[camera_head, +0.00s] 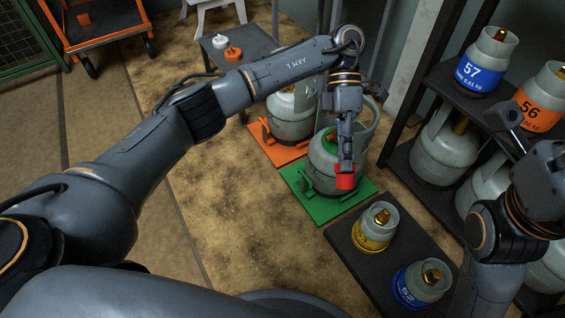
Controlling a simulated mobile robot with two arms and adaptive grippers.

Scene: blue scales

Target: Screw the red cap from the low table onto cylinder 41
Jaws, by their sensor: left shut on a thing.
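My left gripper (345,164) is shut on the red cap (346,178). It holds the cap in front of the grey cylinder (322,163) on the green scale (335,208). The gripper and cap hide part of this cylinder. I cannot tell whether the cap touches it. No number 41 is readable on any cylinder. The low table (257,41) at the back bears a white cap (220,41) and an orange cap (233,54). My right arm is at the right edge; its gripper (513,120) shows only partly, its fingers unclear.
Another grey cylinder (291,122) stands on an orange scale (277,154). A dark platform (388,252) in front bears a yellow-banded cylinder (372,235) and a blue-banded one (418,290). A shelf at right holds cylinders 57 (482,70) and 56 (541,105). The floor at left-centre is clear.

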